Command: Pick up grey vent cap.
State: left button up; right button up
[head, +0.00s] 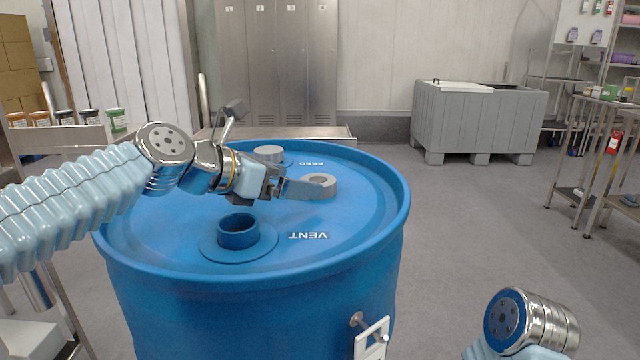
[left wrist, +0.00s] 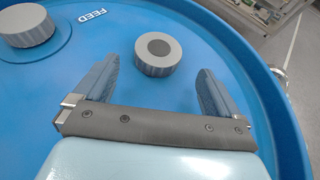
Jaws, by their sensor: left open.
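The grey vent cap (head: 322,181) is a short ribbed round cap with a darker round centre. It lies on the blue drum lid, apart from the open blue collar (head: 238,232) near the word VENT. In the left wrist view the cap (left wrist: 157,58) sits between the tips of my two fingers, with a gap on each side. My left gripper (head: 306,187) is open and empty, low over the lid, reaching in from the left. The far finger is mostly hidden in the head view. My right gripper is out of view; only part of that arm shows at bottom right.
A second grey cap (head: 268,153) sits by the word FEED at the back of the drum lid (head: 160,245). The drum has a raised rim. A grey bin (head: 475,120) and a metal rack stand behind to the right. Floor is clear right of the drum.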

aim_at(315, 180)
pick_arm(q)
jog(key=x, duration=0.5)
jog(key=shift+w+d+r, duration=0.15)
jog(key=shift+w+r, duration=0.05)
jog(key=shift+w, duration=0.1)
jog(key=c, duration=1.1)
jog(key=shift+o, duration=0.2)
